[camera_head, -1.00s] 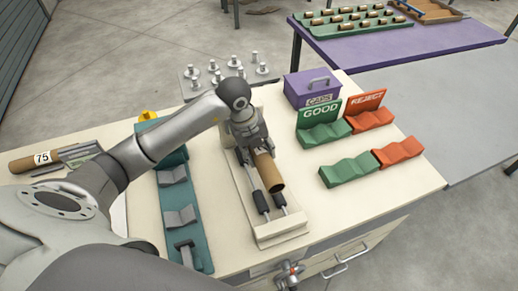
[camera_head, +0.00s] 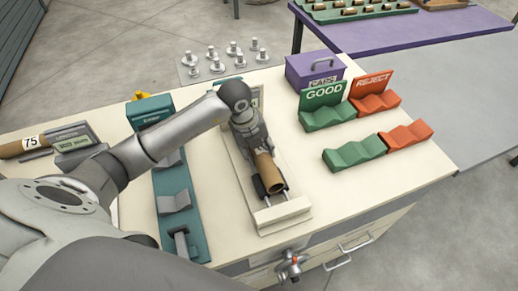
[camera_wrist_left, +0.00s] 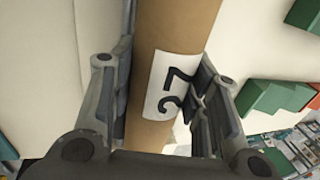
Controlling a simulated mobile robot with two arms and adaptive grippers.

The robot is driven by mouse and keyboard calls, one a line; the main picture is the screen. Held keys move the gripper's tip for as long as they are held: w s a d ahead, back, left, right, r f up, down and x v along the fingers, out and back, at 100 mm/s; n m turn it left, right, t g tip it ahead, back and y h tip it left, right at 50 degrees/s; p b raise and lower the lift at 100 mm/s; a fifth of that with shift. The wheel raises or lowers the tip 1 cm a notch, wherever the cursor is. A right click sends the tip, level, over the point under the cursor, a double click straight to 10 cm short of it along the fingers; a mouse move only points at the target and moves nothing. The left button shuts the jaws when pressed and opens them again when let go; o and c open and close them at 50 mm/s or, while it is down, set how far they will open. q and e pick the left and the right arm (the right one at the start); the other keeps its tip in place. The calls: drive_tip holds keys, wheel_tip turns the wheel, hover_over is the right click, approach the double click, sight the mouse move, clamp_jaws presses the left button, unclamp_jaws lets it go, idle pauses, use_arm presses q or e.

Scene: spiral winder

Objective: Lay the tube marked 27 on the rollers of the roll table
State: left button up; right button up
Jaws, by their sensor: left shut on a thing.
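My left gripper (camera_head: 257,148) is shut around the tube from above. In the left wrist view the tube (camera_wrist_left: 175,30) passes between the fingers of the left gripper (camera_wrist_left: 165,85), and its white label reads 27. My right gripper is not in view.
Left of the roll table is a teal rack (camera_head: 190,222) with grey cradles. A tube marked 75 (camera_head: 22,146) lies at far left. Right are green GOOD cradles (camera_head: 328,115), red REJECT cradles (camera_head: 376,102) and a purple caps box (camera_head: 314,70).

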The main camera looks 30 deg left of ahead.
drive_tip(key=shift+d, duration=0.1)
use_arm(q)
drive_tip(key=o, duration=1.1)
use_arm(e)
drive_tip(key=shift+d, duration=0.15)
use_arm(q)
drive_tip(key=v, duration=1.2)
drive_tip(key=shift+s, duration=0.1)
